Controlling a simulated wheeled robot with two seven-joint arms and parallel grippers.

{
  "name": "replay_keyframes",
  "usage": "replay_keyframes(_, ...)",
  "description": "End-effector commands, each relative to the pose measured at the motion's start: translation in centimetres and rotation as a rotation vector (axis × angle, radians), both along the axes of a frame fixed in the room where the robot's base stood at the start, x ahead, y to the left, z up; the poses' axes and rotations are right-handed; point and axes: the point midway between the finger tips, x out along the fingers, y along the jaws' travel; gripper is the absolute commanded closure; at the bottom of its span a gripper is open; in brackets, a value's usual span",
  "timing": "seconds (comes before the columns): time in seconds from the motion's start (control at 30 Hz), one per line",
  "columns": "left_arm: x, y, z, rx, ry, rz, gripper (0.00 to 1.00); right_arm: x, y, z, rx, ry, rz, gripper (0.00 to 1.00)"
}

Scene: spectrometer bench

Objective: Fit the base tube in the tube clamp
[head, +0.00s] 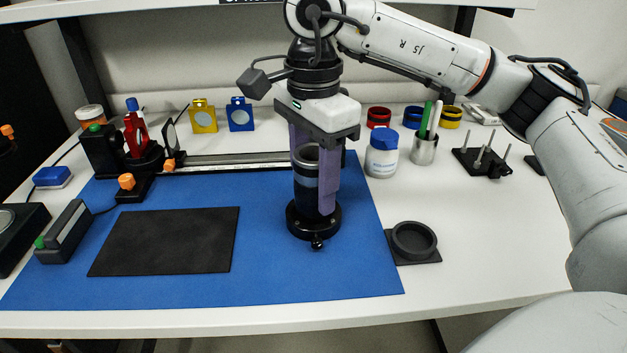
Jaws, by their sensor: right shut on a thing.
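My right gripper (316,185) points down with its purple fingers shut on the black base tube (305,192). The tube is upright, with an open grey rim at its top and a lighter band below. Its lower end meets a round black collar with a small front knob, which looks like the tube clamp (318,243), on the blue mat. The fingers hide part of the tube, so I cannot tell how deep it sits in the collar. My left gripper is not in view.
The blue mat (270,285) bears a black pad (168,242) at left. A rail (225,162) runs behind. A dark ring holder (413,241), a white jar (382,154) and a pen cup (424,150) stand to the right. The front right of the table is clear.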

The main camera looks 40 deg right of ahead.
Motion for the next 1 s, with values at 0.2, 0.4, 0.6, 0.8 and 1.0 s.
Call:
replay_keyframes(0.2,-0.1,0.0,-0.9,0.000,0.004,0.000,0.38,0.0,0.0,-0.8,0.001,-0.001,0.000,0.82)
replay_keyframes(0.4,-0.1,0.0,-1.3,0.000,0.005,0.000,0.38,0.0,0.0,-1.4,0.001,-0.001,0.000,0.82)
replay_keyframes(0.6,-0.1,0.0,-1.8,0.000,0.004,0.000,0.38,0.0,0.0,-2.0,0.001,-0.001,0.000,0.82)
replay_keyframes(0.8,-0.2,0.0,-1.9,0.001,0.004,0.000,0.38,0.0,0.0,-2.1,0.001,-0.001,0.000,0.82)
replay_keyframes(1.0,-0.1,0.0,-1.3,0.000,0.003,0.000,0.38,0.0,0.0,-1.6,0.001,-0.001,0.000,0.82)
